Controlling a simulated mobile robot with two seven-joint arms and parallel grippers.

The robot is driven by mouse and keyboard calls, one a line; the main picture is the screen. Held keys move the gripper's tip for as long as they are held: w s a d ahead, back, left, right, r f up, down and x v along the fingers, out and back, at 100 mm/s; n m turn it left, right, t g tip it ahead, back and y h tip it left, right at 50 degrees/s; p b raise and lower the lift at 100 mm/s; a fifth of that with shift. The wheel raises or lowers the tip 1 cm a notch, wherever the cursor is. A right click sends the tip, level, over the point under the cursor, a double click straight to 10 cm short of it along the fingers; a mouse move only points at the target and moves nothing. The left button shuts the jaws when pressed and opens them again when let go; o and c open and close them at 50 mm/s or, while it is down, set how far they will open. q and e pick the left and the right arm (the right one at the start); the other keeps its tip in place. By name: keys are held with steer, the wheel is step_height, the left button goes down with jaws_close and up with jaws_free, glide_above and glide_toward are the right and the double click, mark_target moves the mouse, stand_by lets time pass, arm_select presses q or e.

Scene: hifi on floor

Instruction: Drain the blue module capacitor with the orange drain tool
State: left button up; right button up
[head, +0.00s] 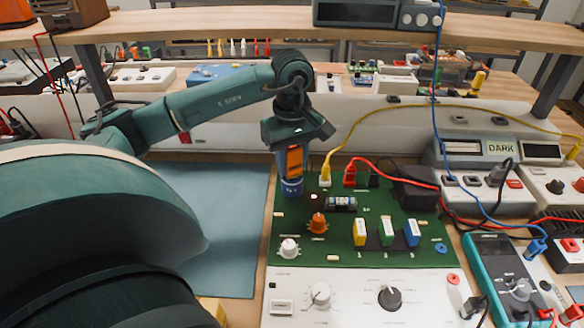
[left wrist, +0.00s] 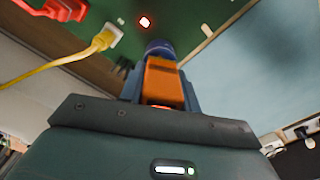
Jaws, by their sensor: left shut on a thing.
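My left gripper (head: 291,168) hangs down over the back left corner of the green board (head: 330,250). It is shut on the orange drain tool (head: 295,160), which also shows between the fingers in the left wrist view (left wrist: 163,85). Right below the tool is a dark blue round part (head: 291,188), which looks like a capacitor can; it shows beyond the tool in the left wrist view (left wrist: 160,47). I cannot tell whether the tool tip touches it. A small red light (head: 314,197) is lit beside it. My right gripper is not in view.
Yellow (head: 325,178) and red (head: 350,178) plugs with cables stand just right of the gripper. Yellow, green and blue blocks (head: 412,233) and an orange knob (head: 317,223) stand on the board. A bare blue mat (head: 235,220) lies left. A teal meter (head: 505,280) lies right.

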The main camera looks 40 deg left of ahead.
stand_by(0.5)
arm_select(q)
steer(key=shift+r+p, duration=2.9)
steer(key=shift+r, duration=1.1)
